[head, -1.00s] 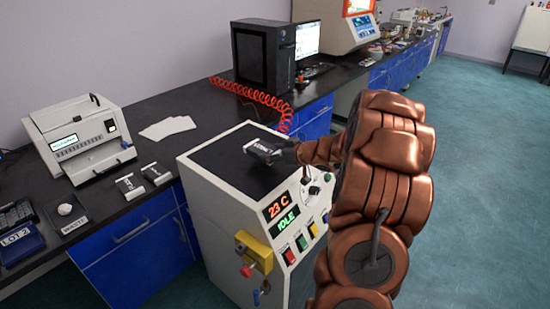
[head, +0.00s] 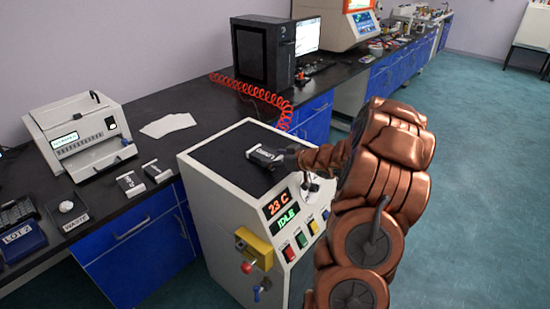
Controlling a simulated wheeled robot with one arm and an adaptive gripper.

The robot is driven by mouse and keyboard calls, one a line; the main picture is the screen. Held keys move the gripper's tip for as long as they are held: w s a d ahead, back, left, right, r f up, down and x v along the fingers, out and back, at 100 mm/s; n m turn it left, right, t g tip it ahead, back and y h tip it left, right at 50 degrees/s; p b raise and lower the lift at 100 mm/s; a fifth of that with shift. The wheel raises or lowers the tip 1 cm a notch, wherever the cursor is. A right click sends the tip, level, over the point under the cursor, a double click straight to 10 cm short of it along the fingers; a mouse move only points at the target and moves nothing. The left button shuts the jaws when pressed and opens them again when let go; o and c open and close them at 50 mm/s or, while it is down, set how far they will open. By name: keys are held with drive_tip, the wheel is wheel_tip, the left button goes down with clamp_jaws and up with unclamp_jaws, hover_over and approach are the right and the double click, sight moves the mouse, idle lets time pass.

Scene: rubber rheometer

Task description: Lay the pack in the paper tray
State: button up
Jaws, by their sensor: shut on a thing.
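A small dark pack with a white label (head: 262,154) is held in my gripper (head: 280,158). My gripper is shut on the pack's right end, over the black top of the white rheometer cabinet (head: 205,137). I cannot tell how high the pack is above that top. Several flat white sheets (head: 168,125) lie on the black bench left of the cabinet; I cannot tell whether they are the paper tray.
A white printer-like machine (head: 82,128) stands on the bench at the left. A small tray marked as waste (head: 75,221) and a blue box (head: 22,240) lie nearer. A red coiled hose (head: 262,93) and a black computer tower (head: 262,52) are behind the cabinet.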

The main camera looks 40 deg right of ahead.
drive_tip(key=o, duration=1.2)
drive_tip(key=shift+o, duration=0.2)
drive_tip(key=shift+r, duration=0.1)
drive_tip(key=shift+s+d+r, duration=0.1)
drive_tip(key=shift+s+r, duration=0.05)
drive_tip(key=b+v, duration=0.1)
drive_tip(key=v, duration=1)
drive_tip(key=shift+s, duration=0.35)
